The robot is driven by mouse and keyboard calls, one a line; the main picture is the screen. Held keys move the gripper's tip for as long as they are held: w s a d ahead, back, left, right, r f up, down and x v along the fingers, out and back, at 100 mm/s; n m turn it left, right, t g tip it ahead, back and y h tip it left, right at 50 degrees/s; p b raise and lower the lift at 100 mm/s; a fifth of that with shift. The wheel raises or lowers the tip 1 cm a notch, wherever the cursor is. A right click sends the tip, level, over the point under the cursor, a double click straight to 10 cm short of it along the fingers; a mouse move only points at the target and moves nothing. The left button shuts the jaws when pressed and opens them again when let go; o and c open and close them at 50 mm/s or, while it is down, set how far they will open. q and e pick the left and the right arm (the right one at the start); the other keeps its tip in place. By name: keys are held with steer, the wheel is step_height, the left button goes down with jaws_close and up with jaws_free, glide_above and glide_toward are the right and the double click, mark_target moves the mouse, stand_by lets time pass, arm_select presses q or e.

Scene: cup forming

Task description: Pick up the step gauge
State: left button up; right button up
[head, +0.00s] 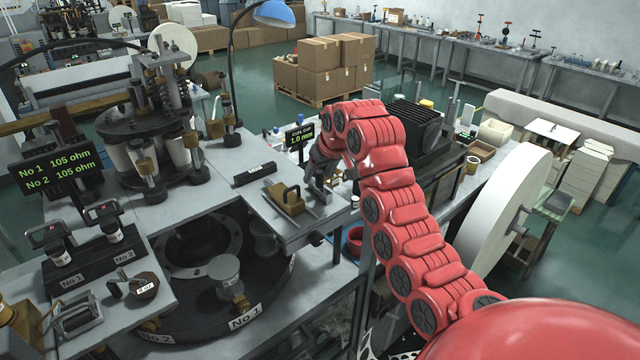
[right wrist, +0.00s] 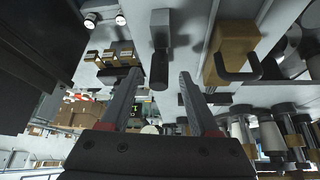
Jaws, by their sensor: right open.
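I cannot tell for sure which piece is the step gauge. In the right wrist view a grey metal piece with a black cylindrical grip (right wrist: 160,70) shows between my fingers, apart from both. Left of it stands a row of brass steps with white labels (right wrist: 110,58). A brass block with a black handle (head: 288,199) lies on the grey table in the head view; it also shows in the right wrist view (right wrist: 236,52). My right gripper (head: 319,184) is open and empty, low over the table beside the brass block. It partly hides what lies under it. My left gripper is out of view.
A small display (head: 298,137) stands behind my right gripper. A black labelled block (head: 254,174) lies left of the brass block. The round black machine (head: 150,130) rises further left. The table's front edge is close, with a red ring (head: 355,240) below it.

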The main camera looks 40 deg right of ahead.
steer(key=shift+d+f, duration=0.1)
steer(key=shift+c, duration=0.8)
jaws_close()
